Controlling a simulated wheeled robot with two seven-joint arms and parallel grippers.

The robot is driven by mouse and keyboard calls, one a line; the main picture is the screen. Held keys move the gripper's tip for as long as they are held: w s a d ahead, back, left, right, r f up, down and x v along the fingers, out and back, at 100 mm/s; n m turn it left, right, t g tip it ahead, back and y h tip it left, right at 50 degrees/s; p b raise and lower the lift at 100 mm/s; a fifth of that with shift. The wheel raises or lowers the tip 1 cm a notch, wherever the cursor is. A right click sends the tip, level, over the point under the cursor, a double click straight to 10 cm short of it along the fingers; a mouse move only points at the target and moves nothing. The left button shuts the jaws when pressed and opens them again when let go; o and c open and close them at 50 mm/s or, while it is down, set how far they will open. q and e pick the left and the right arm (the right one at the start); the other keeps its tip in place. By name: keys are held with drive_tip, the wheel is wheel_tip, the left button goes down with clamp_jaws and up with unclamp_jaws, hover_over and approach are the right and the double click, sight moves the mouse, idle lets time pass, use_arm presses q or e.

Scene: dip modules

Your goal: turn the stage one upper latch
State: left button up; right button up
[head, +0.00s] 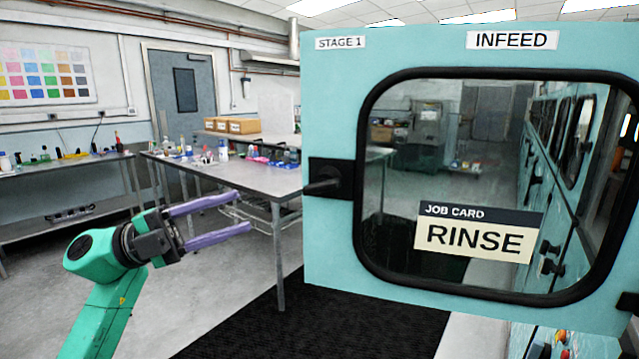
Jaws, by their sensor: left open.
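A pale teal panel labelled STAGE 1 and INFEED (470,58) fills the right side, with a large black-framed window. A black latch (328,180) with a short handle pointing left sits on its left edge, beside the window frame. I cannot tell from this view whether this is the upper latch. My left gripper (244,212) has two purple fingers spread apart, pointing right. It is open and empty, left of the latch and a little lower, with a clear gap between them. My right gripper is not in view.
A job card reading RINSE (476,236) is on the window. A metal table (245,178) with bottles and small items stands behind my left gripper. A black mat (300,325) lies on the floor below. Another bench (60,165) runs along the left wall.

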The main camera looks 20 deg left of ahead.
sight(322, 182)
use_arm(q)
drive_tip(key=p+x, duration=0.2)
drive_tip(key=x, duration=0.2)
drive_tip(key=p+x, duration=0.2)
drive_tip(key=x, duration=0.3)
drive_tip(key=p+x, duration=0.2)
drive_tip(key=x, duration=0.3)
drive_tip(key=shift+w+d, duration=0.1)
drive_tip(key=shift+w, duration=0.25)
drive_tip(key=shift+w+d, duration=0.1)
drive_tip(key=shift+d, duration=0.05)
drive_tip(key=shift+f, duration=0.15)
clamp_jaws()
